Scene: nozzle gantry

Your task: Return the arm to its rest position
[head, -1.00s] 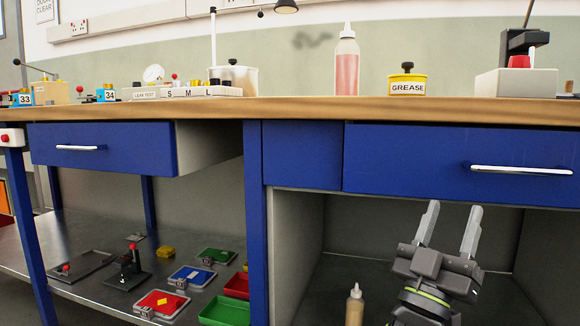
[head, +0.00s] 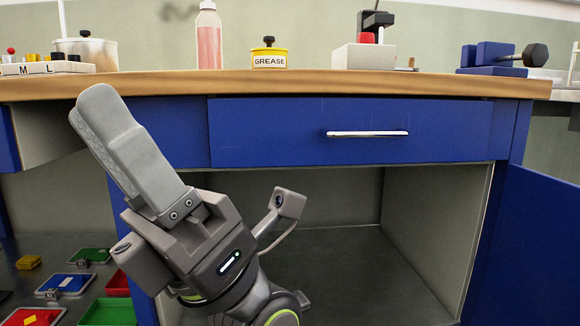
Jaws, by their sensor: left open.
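My left gripper (head: 98,108) is large in the left half of the head view, its fingers pointing up and to the left. It is open, seen nearly side-on, so one finger covers most of the other. No held object shows. My wrist and forearm run down to the bottom edge. My right gripper is not in view.
The wooden worktop (head: 300,84) crosses above, bearing a pink bottle (head: 209,42) and a grease tub (head: 269,56). A shut blue drawer (head: 290,120) is below it. A blue door (head: 530,240) stands open at right. Coloured trays (head: 68,284) lie lower left.

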